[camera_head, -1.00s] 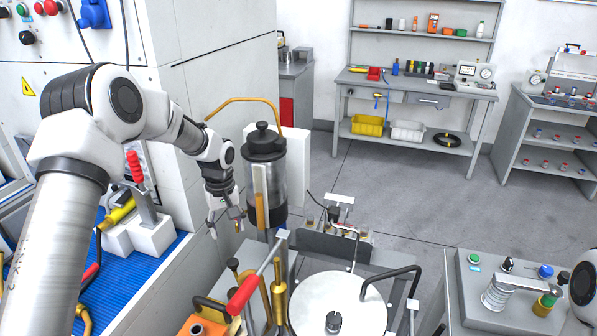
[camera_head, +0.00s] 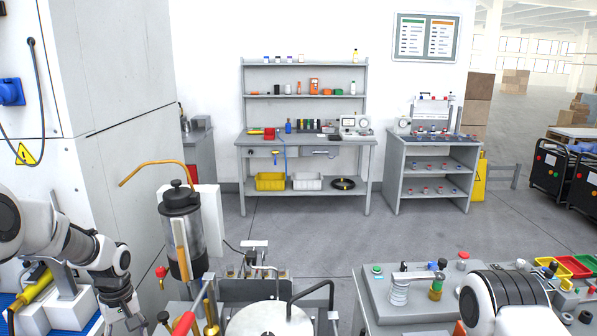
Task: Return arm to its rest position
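My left arm (camera_head: 60,245) comes in from the left edge, bent at the elbow, its wrist pointing down. My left gripper (camera_head: 124,322) is low in the view, left of the tall cylinder with a glass side (camera_head: 182,235). Its fingers look spread with nothing between them; the tips are close to the bottom edge. Part of my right arm (camera_head: 508,303) shows at the bottom right, over the control bench. My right gripper is not in view.
A machine with a round pale lid (camera_head: 268,320) and bent handles stands at the bottom middle. A control bench (camera_head: 372,302) with knobs is at the right. A tall white cabinet (camera_head: 120,60) is beside my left arm. Open floor (camera_head: 310,235) lies beyond, before a shelved workbench (camera_head: 305,140).

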